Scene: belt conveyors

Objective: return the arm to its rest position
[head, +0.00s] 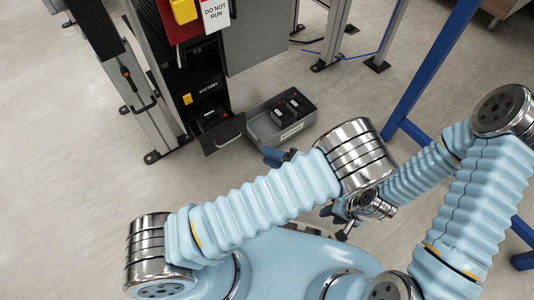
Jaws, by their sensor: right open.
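My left arm crosses the middle of the head view, its light blue sleeve running up to a silver joint. A dark blue part of my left gripper (277,156) shows just beyond this sleeve; the rest is hidden, so its opening cannot be told. It appears near the front edge of a grey bin on the floor. My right arm folds in from the right edge. My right gripper (340,218) is open, low beside the silver joint and above my base, partly covered by the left arm. I see nothing in it.
The grey bin (262,127) holds dark batteries (291,106). Left of it stands a dark cabinet (207,85) labelled BATTERY, with a pulled-out drawer (222,134). A blue post (430,70) rises close to my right arm. The floor (70,185) at left is clear.

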